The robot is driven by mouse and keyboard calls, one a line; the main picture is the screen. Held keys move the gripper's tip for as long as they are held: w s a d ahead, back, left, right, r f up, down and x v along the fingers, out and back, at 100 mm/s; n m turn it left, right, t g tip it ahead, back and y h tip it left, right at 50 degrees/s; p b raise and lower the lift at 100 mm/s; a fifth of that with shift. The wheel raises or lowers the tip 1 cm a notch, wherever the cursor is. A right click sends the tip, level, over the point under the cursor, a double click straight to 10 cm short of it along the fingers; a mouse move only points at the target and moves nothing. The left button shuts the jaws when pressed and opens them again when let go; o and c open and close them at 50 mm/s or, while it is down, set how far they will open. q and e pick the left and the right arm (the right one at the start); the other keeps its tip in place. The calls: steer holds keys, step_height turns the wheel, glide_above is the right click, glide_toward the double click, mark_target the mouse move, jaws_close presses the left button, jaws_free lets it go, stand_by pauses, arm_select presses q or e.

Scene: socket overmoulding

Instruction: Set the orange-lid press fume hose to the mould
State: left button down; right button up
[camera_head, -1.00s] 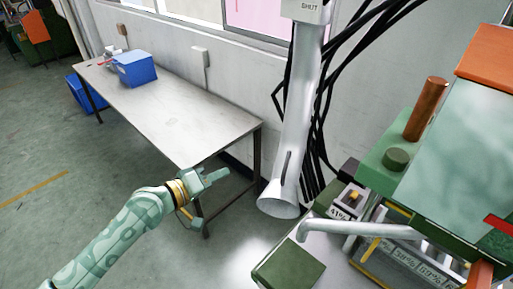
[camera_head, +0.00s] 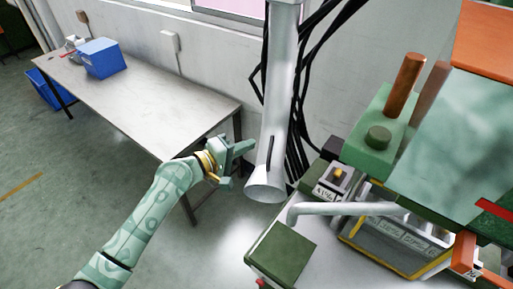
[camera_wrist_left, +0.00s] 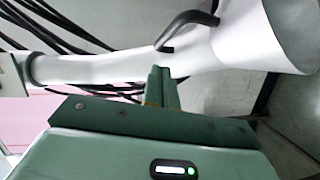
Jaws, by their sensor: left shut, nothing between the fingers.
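The fume hose (camera_head: 276,130) is a pale grey pipe hanging down the wall, with a flared hood (camera_head: 265,187) at its lower end and a dark handle (camera_head: 270,151) on its side. The press (camera_head: 430,140) with the orange lid (camera_head: 489,38) stands at the right; the mould area (camera_head: 400,232) below it is partly hidden by a grey bent tube. My left gripper (camera_head: 246,160) is shut and empty, just left of the hose near the handle. In the left wrist view its fingers (camera_wrist_left: 163,88) point at the hose, with the handle (camera_wrist_left: 187,28) beyond their tips. My right gripper is not in view.
A steel table (camera_head: 140,95) with a blue bin (camera_head: 101,58) stands along the wall at the left. Black cables (camera_head: 297,130) hang behind the hose. A dark green block (camera_head: 281,253) and the grey bent tube (camera_head: 340,209) are in front of the press. The floor at lower left is clear.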

arm_select(q)
steer(key=shift+s+d+f, duration=0.15)
steer(key=shift+d, duration=0.6)
steer(key=shift+s+d+f, duration=0.1)
steer(key=shift+d+f, duration=0.05)
steer(key=shift+d, duration=0.55)
steer(key=shift+p, duration=0.3)
steer(key=p, duration=0.1)
steer(key=d+p, duration=0.1)
steer(key=d+n+t+y, duration=0.1)
steer(key=shift+s+r+p, duration=0.3)
steer(key=shift+r+p, duration=0.05)
steer(key=shift+p, duration=0.05)
steer(key=d, duration=0.3)
steer(key=shift+s+f+n+t+y+p, duration=0.25)
steer(key=shift+n+t+y+p, duration=0.05)
steer(key=shift+p, duration=0.05)
steer(key=shift+d, duration=0.35)
steer(key=shift+a+f, duration=0.1)
steer(key=shift+a, duration=0.05)
steer(key=shift+s, duration=0.15)
